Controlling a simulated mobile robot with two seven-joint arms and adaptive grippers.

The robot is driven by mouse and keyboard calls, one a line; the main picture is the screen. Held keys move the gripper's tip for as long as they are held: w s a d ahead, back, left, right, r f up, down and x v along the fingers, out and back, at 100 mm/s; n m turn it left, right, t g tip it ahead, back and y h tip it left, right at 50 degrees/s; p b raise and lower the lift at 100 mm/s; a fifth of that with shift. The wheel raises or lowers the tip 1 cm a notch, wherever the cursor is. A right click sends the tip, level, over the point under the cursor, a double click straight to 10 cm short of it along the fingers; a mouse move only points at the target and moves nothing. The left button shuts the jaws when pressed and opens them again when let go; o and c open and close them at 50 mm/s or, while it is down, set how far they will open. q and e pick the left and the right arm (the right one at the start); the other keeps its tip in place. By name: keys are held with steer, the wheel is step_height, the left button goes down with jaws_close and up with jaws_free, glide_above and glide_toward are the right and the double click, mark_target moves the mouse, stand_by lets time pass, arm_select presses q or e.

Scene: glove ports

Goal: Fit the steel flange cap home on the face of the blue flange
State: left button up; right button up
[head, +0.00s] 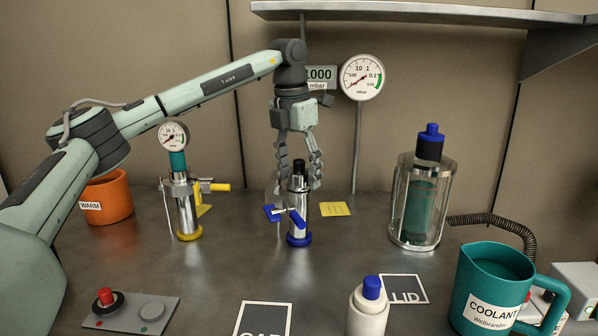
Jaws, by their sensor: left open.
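The blue-marked port (298,239) stands upright mid-bench, with a blue ring at its foot and a blue-handled clamp (285,214) on its side. A steel piece with a black knob (299,167), apparently the flange cap, sits upright at its top. I cannot tell from this view whether it is fully down on the flange face. My left gripper (298,184) points down from above, open, its fingers on either side of the steel piece and knob. The seam between cap and flange is too small to make out. My right gripper is out of view.
A yellow-marked port with a gauge (187,205) stands to the left, a glass vessel (443,205) to the right. In front are a switch panel (131,311), a white bottle (367,316), the LID mat (405,290), the CAP mat (262,325) and the coolant jug (480,277).

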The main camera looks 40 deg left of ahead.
arm_select(q)
step_height(320, 180, up, 12)
steer(key=s, duration=0.1)
steer(key=shift+s, duration=0.2)
steer(key=shift+a, duration=0.15)
stand_by(0.5)
